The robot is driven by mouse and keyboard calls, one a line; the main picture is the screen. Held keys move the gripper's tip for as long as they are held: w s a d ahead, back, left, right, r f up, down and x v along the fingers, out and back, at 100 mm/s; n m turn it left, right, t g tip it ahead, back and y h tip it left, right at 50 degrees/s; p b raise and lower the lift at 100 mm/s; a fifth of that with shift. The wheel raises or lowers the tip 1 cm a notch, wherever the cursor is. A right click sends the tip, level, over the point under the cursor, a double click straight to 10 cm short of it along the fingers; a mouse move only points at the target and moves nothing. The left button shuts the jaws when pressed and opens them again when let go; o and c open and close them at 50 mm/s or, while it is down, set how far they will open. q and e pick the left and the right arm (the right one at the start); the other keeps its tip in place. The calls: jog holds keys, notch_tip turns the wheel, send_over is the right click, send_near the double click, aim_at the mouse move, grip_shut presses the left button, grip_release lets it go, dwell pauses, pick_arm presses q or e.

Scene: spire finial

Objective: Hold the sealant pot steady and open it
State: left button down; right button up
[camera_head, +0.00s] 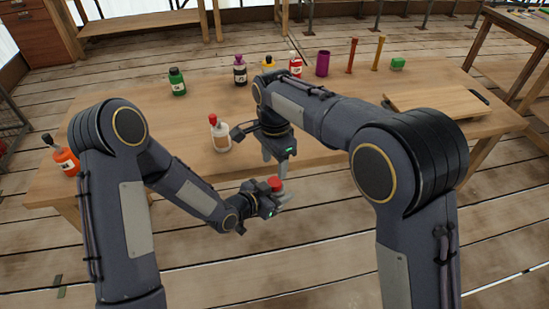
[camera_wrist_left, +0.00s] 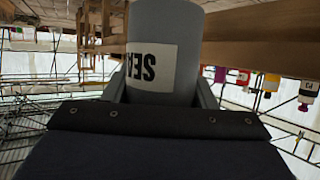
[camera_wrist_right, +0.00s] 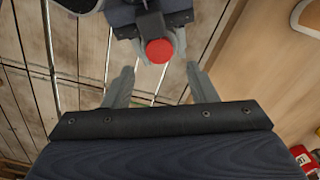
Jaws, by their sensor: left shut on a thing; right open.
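The sealant pot (camera_wrist_left: 165,50) is a grey cylinder with a white label reading "SEA", which appears upside down in the left wrist view. Its red lid (camera_head: 275,184) is on top; it also shows in the right wrist view (camera_wrist_right: 159,50). My left gripper (camera_head: 277,197) is shut around the pot's body and holds it in front of the table's near edge. My right gripper (camera_head: 272,160) is open and empty, pointing down above the pot. In the right wrist view the lid lies ahead, between the lines of the two fingers, with no contact visible.
The wooden table (camera_head: 330,135) carries a white bottle with a red cap (camera_head: 220,136), a green bottle (camera_head: 177,83), an orange bottle (camera_head: 66,160), a purple cup (camera_head: 322,64) and a wooden board (camera_head: 440,97). The table's middle is partly hidden by my right arm.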

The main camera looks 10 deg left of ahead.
aim_at(275, 181)
notch_tip(275, 181, down, 7)
dwell(0.3)
jog(key=shift+c, duration=0.3)
jog(key=c, duration=0.9)
jog(key=n, duration=0.6)
jog(key=shift+r+n, duration=0.1)
jog(key=shift+n, duration=0.2)
jog(key=shift+c, duration=0.2)
jog(key=o, duration=1.1)
